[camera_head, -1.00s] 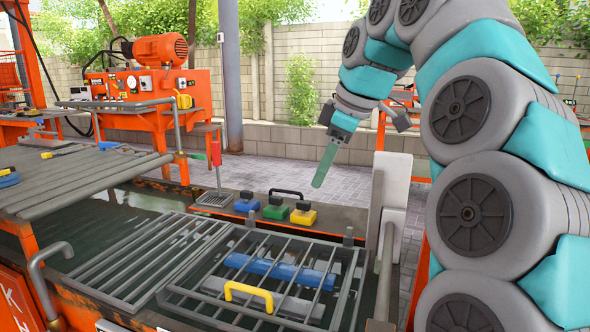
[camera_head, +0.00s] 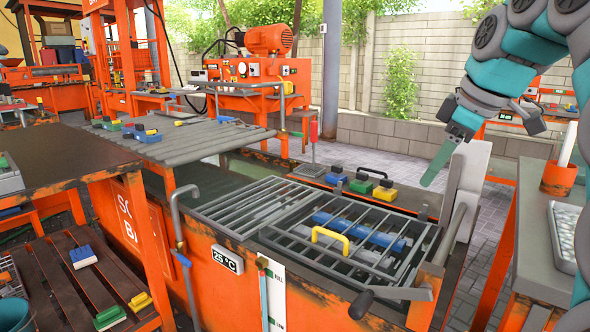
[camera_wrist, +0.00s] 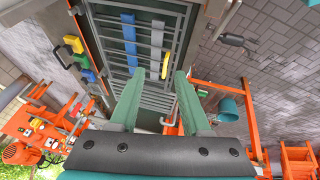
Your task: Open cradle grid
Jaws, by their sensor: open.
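The cradle grid (camera_head: 291,246) is a grey barred frame lying flat and shut over the orange tank. A yellow handle (camera_head: 330,239) stands on its front side and also shows in the wrist view (camera_wrist: 166,64). A blue bar (camera_head: 345,224) and a grey bar (camera_head: 378,238) lie under the bars. My gripper (camera_head: 437,165) hangs above and to the right of the grid's back end, apart from it. In the wrist view my gripper (camera_wrist: 156,90) has its two green fingers spread, with nothing between them; the grid and handle lie beyond the fingertips.
Blue, green and yellow blocks (camera_head: 361,187) sit on the ledge behind the grid. A grey upright post and lever (camera_head: 466,180) stand at the tank's right end. A slatted table (camera_head: 190,137) is at left, a bench (camera_head: 545,232) at right.

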